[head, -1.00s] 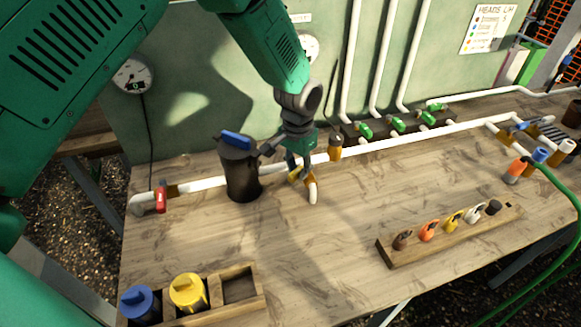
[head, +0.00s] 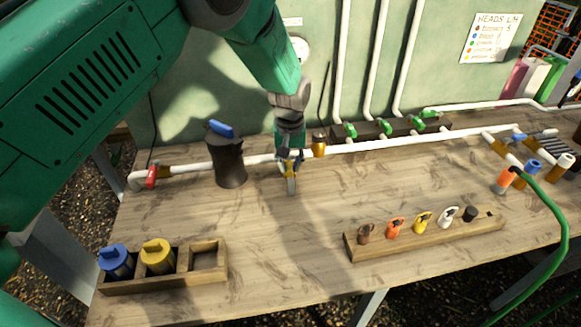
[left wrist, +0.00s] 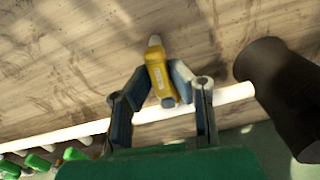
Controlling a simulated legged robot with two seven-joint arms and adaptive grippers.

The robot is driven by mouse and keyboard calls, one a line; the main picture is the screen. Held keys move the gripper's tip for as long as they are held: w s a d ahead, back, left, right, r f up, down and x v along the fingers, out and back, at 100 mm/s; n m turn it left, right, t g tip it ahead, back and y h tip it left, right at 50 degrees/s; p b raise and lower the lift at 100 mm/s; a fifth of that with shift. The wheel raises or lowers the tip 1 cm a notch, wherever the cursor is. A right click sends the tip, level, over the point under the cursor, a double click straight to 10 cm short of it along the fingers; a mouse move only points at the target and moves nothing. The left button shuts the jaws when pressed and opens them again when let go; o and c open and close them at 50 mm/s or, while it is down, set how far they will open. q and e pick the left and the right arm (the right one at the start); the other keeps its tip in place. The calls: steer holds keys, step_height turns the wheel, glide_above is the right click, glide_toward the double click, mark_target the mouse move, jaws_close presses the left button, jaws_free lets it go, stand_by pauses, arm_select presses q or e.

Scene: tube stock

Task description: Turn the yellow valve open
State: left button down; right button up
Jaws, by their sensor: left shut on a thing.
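The fingers hide part of the valve body. My right gripper is in neither view.
A dark canister (head: 228,165) with a blue top stands close left of the gripper. The white main pipe (head: 365,142) runs along the back. A wooden rack (head: 430,235) of small coloured pieces and a wooden box (head: 190,276) lie in front. The bench between them is clear.

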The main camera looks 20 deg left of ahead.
mark_target(291, 165)
arm_select(q)
steer(key=shift+s+d+f, duration=0.15)
steer(key=shift+d, duration=0.2)
steer(key=shift+s+d+f, duration=0.15)
steer(key=shift+d, duration=0.2)
steer(key=shift+a+n, duration=0.6)
steer(key=shift+n, duration=0.1)
steer(key=shift+d, duration=0.5)
steer(key=c, duration=1.5)
jaws_free()
steer(key=shift+a, duration=0.15)
steer(key=shift+c, duration=0.2)
steer(key=shift+o, duration=0.3)
steer(key=shift+w+a+r, duration=0.1)
steer(key=shift+w+a, duration=0.05)
steer(key=shift+w, duration=0.05)
steer(key=shift+w+r, duration=0.15)
steer(key=shift+r, duration=0.3)
step_height(291, 165, up, 11)
